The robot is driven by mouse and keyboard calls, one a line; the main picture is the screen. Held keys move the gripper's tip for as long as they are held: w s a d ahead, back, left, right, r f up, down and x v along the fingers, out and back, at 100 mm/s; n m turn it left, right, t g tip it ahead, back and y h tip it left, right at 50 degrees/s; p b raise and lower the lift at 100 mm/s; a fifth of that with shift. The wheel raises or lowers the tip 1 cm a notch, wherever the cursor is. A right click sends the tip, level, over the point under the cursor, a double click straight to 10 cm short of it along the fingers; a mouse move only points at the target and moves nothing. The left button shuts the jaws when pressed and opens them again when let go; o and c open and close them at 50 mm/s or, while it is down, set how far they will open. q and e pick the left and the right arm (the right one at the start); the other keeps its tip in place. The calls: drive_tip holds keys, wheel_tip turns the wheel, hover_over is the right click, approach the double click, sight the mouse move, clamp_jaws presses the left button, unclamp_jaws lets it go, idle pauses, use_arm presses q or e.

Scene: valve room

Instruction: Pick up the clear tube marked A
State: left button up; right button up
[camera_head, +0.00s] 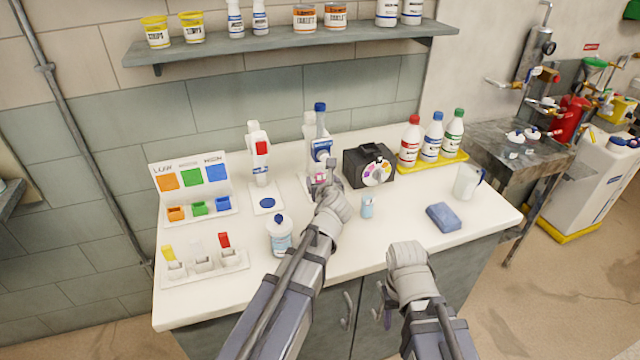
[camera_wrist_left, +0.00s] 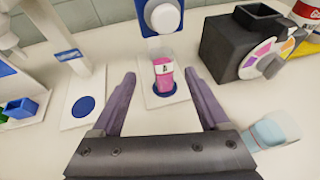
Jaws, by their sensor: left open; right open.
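The clear tube (camera_wrist_left: 164,76) holds pink liquid and carries a small label that seems to read A. It stands upright on a white base with a blue disc, below a blue and white dispenser (camera_wrist_left: 160,15). In the head view its pink shows (camera_head: 320,177) just behind my left gripper (camera_head: 326,184), which partly hides it. In the left wrist view my left gripper (camera_wrist_left: 161,84) is open, with a finger to each side of the tube and no visible contact. My right gripper (camera_head: 384,306) is low in front of the cabinet, away from the tube.
A black box with a colour wheel (camera_head: 368,167) stands right of the tube. A small light-blue cup (camera_head: 367,206) is near my left gripper. A white bottle (camera_head: 279,236) stands to the left, and a blue sponge (camera_head: 443,217) lies to the right. The right front counter is mostly clear.

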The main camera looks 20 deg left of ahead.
sight(321, 175)
use_arm(q)
drive_tip(key=shift+b+x, duration=1.05)
drive_tip(key=shift+x, duration=2.7)
drive_tip(key=shift+w+d+r, duration=0.1)
drive_tip(key=shift+d+r, duration=0.05)
drive_tip(key=shift+c, duration=0.2)
clamp_jaws()
